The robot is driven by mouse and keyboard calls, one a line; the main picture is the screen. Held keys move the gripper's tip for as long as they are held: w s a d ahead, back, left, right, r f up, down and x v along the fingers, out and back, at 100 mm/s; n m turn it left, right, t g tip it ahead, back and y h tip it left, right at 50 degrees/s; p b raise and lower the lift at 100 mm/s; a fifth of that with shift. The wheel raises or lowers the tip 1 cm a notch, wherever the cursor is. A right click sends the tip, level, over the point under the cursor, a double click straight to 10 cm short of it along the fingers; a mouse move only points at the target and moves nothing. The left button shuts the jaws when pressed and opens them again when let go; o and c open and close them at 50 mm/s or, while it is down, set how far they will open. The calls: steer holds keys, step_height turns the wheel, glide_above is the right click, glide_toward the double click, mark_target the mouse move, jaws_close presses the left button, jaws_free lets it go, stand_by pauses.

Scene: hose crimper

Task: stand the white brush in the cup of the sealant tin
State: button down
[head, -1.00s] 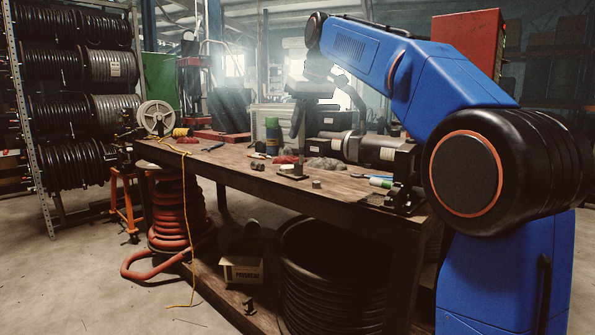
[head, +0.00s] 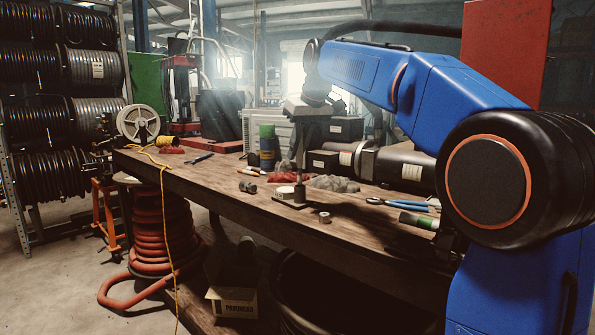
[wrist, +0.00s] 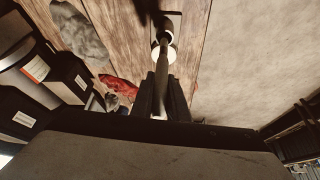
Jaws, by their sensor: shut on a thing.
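My gripper (wrist: 165,98) points down over the workbench and is shut on a slim, dark upright rod with a pale end (wrist: 163,38), which I take for the white brush. In the head view the rod (head: 299,180) hangs below my wrist, its lower end at a small dark square plate (head: 291,204). Whether it touches the plate, I cannot tell. A low white round thing (head: 284,192) is beside the rod's lower end, seen also in the wrist view (wrist: 171,54). I cannot tell for certain whether these are the sealant tin and its cup.
A grey lump (head: 335,184), a dark fitting (head: 248,187), a small ring (head: 324,217) and blue-handled pliers (head: 395,203) lie around. A green-topped bottle (head: 267,147) and a dark machine (head: 385,162) stand behind. The front left of the bench (head: 215,185) is mostly clear.

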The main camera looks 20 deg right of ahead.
steer(key=shift+f, duration=2.45)
steer(key=c, duration=1.7)
jaws_free()
steer(key=shift+f, duration=0.1)
steer(key=v, duration=1.2)
